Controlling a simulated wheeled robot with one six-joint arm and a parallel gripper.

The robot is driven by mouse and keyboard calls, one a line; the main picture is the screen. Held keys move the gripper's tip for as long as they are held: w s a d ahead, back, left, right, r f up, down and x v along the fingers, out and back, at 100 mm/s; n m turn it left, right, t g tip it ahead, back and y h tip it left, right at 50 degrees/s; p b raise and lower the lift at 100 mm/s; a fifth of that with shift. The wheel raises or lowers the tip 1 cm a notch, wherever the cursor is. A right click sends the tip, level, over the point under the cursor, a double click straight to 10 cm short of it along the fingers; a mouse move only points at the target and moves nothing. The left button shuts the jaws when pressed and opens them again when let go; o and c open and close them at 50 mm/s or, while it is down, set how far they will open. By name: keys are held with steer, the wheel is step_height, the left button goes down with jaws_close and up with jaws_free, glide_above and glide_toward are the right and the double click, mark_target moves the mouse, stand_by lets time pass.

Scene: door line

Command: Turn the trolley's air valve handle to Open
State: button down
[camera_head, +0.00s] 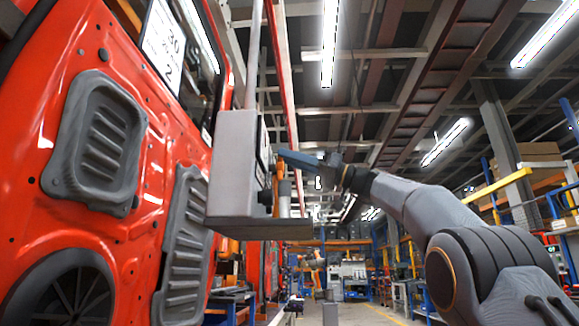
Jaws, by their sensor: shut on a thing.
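A grey box (234,160) hangs beside the red door, with a dark panel (264,150) on its right side, seen nearly edge-on. My gripper (284,156) reaches in from the right, close to that panel. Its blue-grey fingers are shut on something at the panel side. This appears to be the valve handle, but the fingers and the steep angle hide most of it, so its position cannot be read. A small orange part (283,190) shows just below the fingers; whether it belongs to the valve is unclear.
A large red door panel (165,130) with grey trim fills the left, close to the box. A grey ledge (262,229) juts out under the box. An aisle (360,314) runs ahead, with shelving (540,205) at the right and workbenches farther back.

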steer(key=shift+s+n+g, duration=0.15)
steer(key=shift+n+g, duration=0.45)
steer(key=shift+n, duration=0.4)
steer(key=c, duration=1.6)
jaws_free()
steer(key=shift+c, duration=0.2)
steer(key=b+v, duration=0.2)
steer(key=v, duration=0.6)
steer(key=shift+a, duration=0.1)
